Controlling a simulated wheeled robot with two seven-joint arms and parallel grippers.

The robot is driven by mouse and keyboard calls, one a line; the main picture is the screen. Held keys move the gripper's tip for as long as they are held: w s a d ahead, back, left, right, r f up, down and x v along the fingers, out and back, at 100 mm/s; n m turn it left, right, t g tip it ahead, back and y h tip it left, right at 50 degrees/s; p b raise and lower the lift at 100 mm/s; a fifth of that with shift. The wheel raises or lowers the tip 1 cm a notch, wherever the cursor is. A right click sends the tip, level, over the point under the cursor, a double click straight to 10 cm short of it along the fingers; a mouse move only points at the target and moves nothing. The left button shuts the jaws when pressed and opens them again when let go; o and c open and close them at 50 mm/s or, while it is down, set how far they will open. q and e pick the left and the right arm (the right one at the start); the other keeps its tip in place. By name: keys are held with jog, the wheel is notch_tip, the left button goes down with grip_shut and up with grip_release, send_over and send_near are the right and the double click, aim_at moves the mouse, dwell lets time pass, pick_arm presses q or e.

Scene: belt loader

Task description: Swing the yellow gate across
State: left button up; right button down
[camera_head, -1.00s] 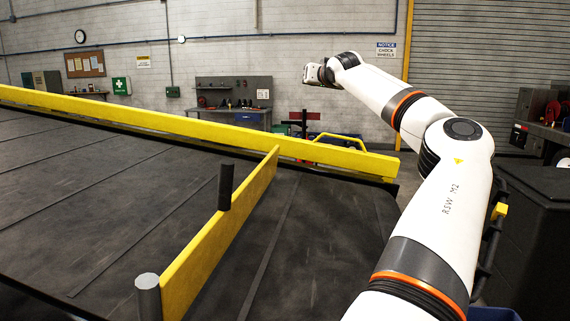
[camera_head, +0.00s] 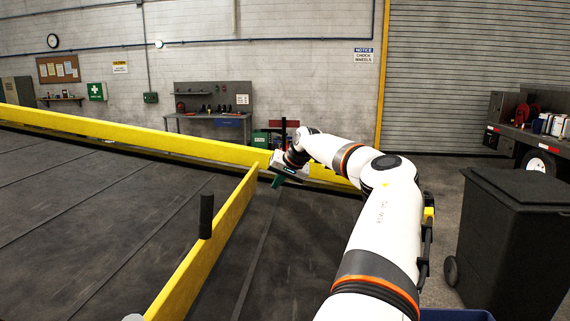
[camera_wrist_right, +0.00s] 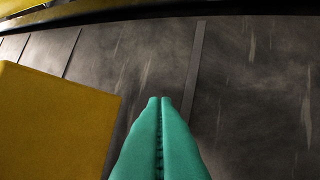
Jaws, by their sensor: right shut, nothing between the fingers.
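The yellow gate (camera_head: 208,246) is a long upright board standing on the dark belt, running from the near pivot post (camera_head: 133,317) away to the yellow side rail (camera_head: 150,138). A black upright handle (camera_head: 206,216) is on the gate's left side. My right gripper (camera_head: 277,181) is shut and empty, above the belt, to the right of the gate's far end and apart from it. In the right wrist view its teal fingers (camera_wrist_right: 160,100) are together over the belt, with a yellow surface (camera_wrist_right: 50,125), likely the gate, at the left. My left gripper is not in view.
The dark belt (camera_head: 90,230) is clear on both sides of the gate. A black wheeled bin (camera_head: 515,235) stands at the right, and a blue container edge (camera_head: 455,314) shows at the bottom. A workbench (camera_head: 210,118) is at the back wall.

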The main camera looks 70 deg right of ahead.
jog(key=w+p, duration=0.2)
jog(key=w, duration=0.1)
jog(key=shift+w+a+r+p, duration=0.1)
jog(key=shift+a+r+p, duration=0.05)
jog(key=shift+r+p, duration=0.2)
jog(key=shift+w+a+p, duration=0.15)
jog(key=shift+w+p, duration=0.2)
jog(key=shift+w, duration=0.1)
jog(key=shift+f, duration=0.1)
